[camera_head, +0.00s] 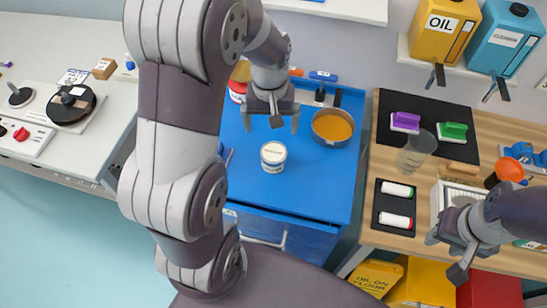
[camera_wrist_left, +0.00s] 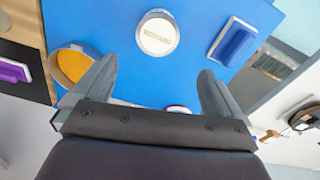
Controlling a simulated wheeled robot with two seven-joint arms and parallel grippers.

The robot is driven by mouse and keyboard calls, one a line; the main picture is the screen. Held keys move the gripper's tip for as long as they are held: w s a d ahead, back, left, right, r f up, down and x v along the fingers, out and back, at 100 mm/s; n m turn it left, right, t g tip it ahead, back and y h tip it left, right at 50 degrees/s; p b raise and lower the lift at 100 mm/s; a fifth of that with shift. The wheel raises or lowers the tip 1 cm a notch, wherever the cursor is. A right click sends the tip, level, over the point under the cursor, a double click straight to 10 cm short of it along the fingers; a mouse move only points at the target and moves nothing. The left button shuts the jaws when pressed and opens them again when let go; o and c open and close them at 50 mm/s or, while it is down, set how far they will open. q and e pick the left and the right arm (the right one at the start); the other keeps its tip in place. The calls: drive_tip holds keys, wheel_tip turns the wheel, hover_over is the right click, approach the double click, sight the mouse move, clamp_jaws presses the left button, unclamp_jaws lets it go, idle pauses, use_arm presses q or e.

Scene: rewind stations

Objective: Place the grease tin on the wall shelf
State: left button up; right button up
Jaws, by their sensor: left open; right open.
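A small white tin with a printed label, apparently the grease tin (camera_head: 273,157), stands upright on the blue bench top (camera_head: 310,190). It also shows in the left wrist view (camera_wrist_left: 157,33), beyond the fingertips. My left gripper (camera_head: 271,122) is open and empty, just behind the tin and apart from it; its fingers spread in the left wrist view (camera_wrist_left: 152,85). A white shelf (camera_head: 335,10) crosses the top edge. Another shelf (camera_head: 407,52) at the upper right holds the oil cans. Which is the wall shelf I cannot tell. My right gripper (camera_head: 447,255) is open and empty at the right.
A round tub of orange contents (camera_head: 332,126) stands right of the tin. A red and white tin (camera_head: 238,92) is partly behind my left arm. A yellow oil can (camera_head: 443,30) and a blue can (camera_head: 508,38) occupy the right shelf. A blue brush (camera_wrist_left: 233,42) lies nearby.

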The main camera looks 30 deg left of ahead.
use_arm(q)
hover_over(274, 153)
drive_tip(key=shift+n, duration=0.4)
drive_tip(key=f, duration=0.4)
drive_tip(key=shift+s+a+f, duration=0.15)
drive_tip(key=shift+s+a, duration=0.05)
drive_tip(key=shift+a, duration=0.1)
drive_tip(key=f, duration=0.2)
drive_tip(key=f+p, duration=0.1)
drive_tip(key=f, duration=0.4)
drive_tip(key=shift+w+d+f+p, duration=0.2)
drive_tip(key=shift+d+p, duration=0.05)
drive_tip(key=shift+p, duration=0.05)
drive_tip(key=shift+w+f, duration=0.1)
drive_tip(key=shift+f, duration=0.05)
drive_tip(key=c, duration=1.3)
